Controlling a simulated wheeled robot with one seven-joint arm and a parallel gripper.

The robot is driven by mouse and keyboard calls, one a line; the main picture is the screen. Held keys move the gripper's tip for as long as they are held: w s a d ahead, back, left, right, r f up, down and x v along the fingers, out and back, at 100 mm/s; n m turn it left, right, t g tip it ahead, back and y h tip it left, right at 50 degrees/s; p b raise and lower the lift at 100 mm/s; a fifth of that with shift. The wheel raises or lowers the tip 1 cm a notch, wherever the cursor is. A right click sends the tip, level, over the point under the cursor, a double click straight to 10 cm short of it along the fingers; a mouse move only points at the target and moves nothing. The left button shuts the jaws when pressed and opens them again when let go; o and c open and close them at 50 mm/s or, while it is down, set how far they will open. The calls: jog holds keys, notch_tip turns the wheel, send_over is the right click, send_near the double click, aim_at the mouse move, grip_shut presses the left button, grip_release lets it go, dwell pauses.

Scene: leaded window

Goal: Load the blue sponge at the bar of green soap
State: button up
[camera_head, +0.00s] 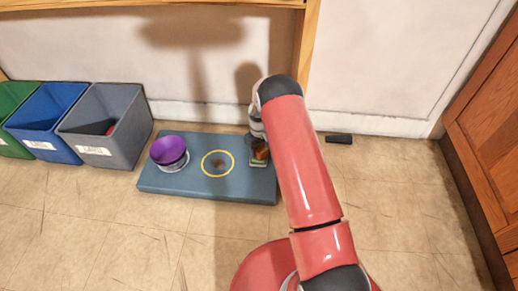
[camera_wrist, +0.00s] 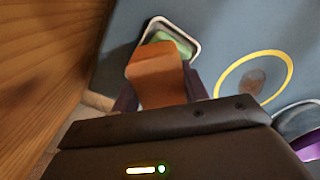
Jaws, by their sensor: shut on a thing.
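My gripper (camera_wrist: 160,84) is shut on an orange-brown block (camera_wrist: 158,72), with a dark finger on each side of it. No blue sponge shows; the held block looks orange-brown. The block is above a pale-rimmed dish (camera_wrist: 196,47) holding the green soap (camera_wrist: 161,37), and hides part of both. I cannot tell whether block and soap touch. In the head view the block (camera_head: 262,151) and dish (camera_head: 258,164) are small, at the right end of a blue board (camera_head: 205,190), partly hidden by my arm.
A yellow ring (camera_head: 203,163) surrounds a brown stain (camera_head: 218,164) on the board. Left of it a purple bowl (camera_head: 168,151) sits on a pale base. Grey (camera_head: 125,125), blue (camera_head: 40,118) and green bins stand at left. A wooden post (camera_head: 307,45) rises behind my arm.

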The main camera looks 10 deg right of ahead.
aim_at(259, 147)
jog(key=shift+r+p, duration=1.6)
jog(key=shift+r, duration=1.85)
